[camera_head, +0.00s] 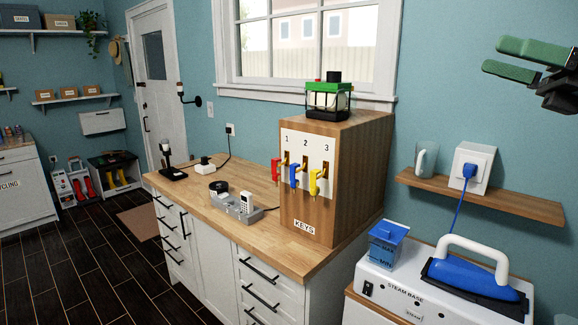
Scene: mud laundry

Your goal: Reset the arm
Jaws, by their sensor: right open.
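My right gripper (524,62) is at the upper right of the head view, with its green-padded fingers pointing left. Its fingers are apart and nothing is between them. It is in the air in front of the blue wall, above the wooden wall shelf and the steam iron, touching nothing. My left gripper is not in the head view.
A wall shelf (490,197) holds a mug (426,160) and a socket box (474,166). Below are a blue iron (470,275) on a steam base (395,297) and a blue carton (386,245). A key box (340,150) stands on the wooden counter (225,185). Open floor (85,270) lies left.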

